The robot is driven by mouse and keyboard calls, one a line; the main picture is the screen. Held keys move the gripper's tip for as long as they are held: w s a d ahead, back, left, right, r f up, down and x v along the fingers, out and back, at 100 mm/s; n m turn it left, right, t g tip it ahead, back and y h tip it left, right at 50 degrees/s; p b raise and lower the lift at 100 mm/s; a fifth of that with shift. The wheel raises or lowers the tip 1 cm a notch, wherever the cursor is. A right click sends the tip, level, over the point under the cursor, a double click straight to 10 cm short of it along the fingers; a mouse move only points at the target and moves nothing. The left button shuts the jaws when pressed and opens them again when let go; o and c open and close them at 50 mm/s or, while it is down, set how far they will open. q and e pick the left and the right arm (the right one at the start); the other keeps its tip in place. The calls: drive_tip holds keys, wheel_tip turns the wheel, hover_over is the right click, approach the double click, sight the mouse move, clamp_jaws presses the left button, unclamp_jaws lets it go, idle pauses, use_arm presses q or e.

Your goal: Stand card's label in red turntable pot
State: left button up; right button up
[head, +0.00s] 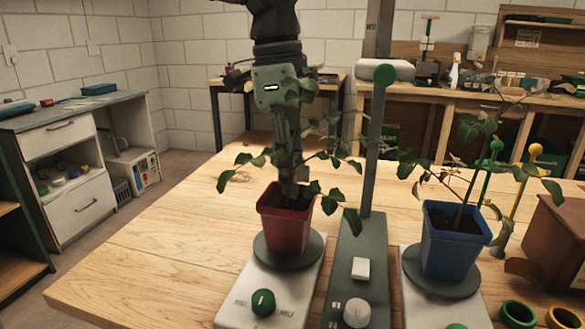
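The red pot (284,222) stands on a round grey turntable (290,252) on the left white base, with a leafy seedling (330,165) in it. My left gripper (288,188) points down from above, its fingers reaching the pot's rim area behind the stems and leaves. Leaves cover the fingertips, so I cannot tell whether they are open or shut, or hold a label. No card or label can be made out. My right gripper is not in view.
A grey post (375,130) rises between the two turntables. A blue pot (453,245) with a seedling stands on the right turntable (440,283). Green (517,315) and yellow (562,317) rings and a brown box (555,238) are at right. The wooden table (140,262) is clear at left.

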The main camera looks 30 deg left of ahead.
use_arm(q)
wheel_tip(320, 180, up, 12)
drive_tip(key=a, duration=0.1)
drive_tip(key=shift+s+a, duration=0.15)
drive_tip(key=shift+a, duration=0.05)
drive_tip(key=shift+s+f, duration=0.1)
idle(0.7)
